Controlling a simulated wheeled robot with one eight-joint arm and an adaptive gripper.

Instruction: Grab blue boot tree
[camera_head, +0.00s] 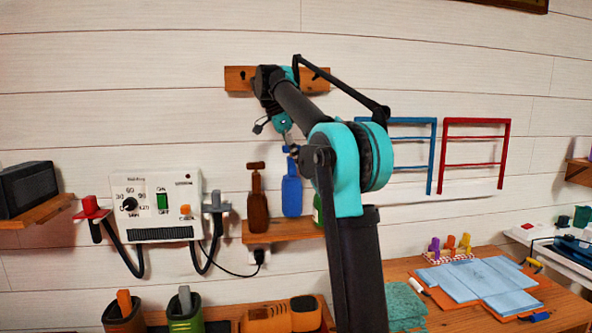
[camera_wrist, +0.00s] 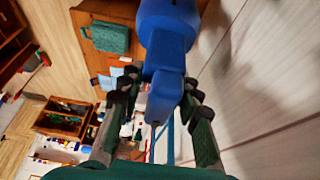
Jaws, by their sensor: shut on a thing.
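The blue boot tree (camera_head: 292,193) is upright at the small wooden wall shelf (camera_head: 284,232), between a brown boot tree (camera_head: 258,208) and a green one (camera_head: 317,209) mostly hidden by my arm. I cannot tell whether its base touches the shelf. My gripper (camera_head: 290,148) is at its top end. In the wrist view, the blue boot tree (camera_wrist: 168,42) fills the upper middle, and its narrow end lies between the fingers of my gripper (camera_wrist: 161,88), which are shut on it.
A white control box (camera_head: 157,205) with hoses hangs on the wall at left. Boots (camera_head: 184,310) stand below it. Blue and red racks (camera_head: 475,155) hang at right, above a wooden table (camera_head: 450,318) with light-blue sheets. A wooden peg rail (camera_head: 238,79) is above my gripper.

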